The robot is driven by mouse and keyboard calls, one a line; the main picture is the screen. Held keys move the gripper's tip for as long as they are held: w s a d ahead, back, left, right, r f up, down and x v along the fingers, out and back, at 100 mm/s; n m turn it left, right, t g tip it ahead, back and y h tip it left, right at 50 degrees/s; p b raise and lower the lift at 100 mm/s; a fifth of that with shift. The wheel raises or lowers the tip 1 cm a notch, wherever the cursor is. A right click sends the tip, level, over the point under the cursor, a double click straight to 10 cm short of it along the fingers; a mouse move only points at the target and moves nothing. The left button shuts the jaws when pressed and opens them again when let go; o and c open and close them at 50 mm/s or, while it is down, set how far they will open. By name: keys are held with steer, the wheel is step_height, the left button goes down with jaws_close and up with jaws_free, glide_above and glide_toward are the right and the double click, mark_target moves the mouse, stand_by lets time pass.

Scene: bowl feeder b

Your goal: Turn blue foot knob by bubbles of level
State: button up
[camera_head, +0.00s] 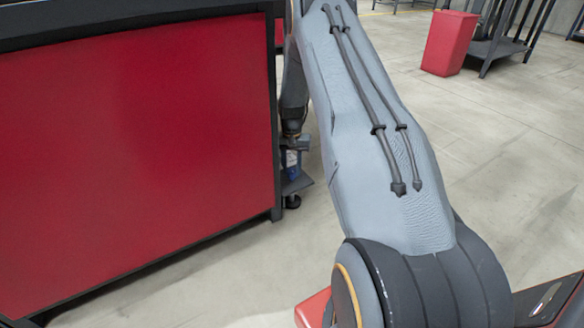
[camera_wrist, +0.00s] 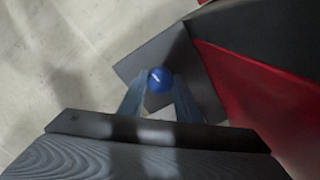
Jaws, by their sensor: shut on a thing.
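The blue foot knob (camera_wrist: 159,79) is between the two fingertips of my gripper (camera_wrist: 160,88) in the wrist view. My gripper is shut on it. The knob is seen from above, over a dark square foot plate (camera_wrist: 142,57) near the corner of the red-sided machine.
The red side panel (camera_head: 140,150) of the machine with its dark frame fills the left of the head view, close to my arm. A red bin (camera_head: 449,42) and a dark rack stand farther back.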

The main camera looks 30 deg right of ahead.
mark_target(292, 171)
steer(key=n+p, duration=0.4)
steer(key=n, duration=0.1)
steer(key=shift+r+n+p, duration=0.1)
steer(key=shift+n+p, duration=0.25)
steer(key=shift+n, duration=0.05)
steer(key=n+p, duration=0.2)
steer(key=n, duration=0.4)
steer(key=shift+p, duration=0.3)
steer(key=shift+n, duration=0.3)
steer(key=o, duration=1.1)
steer(key=shift+c, duration=0.2)
step_height(292, 171, up, 8)
steer(key=p, duration=0.3)
steer(key=shift+f, duration=0.2)
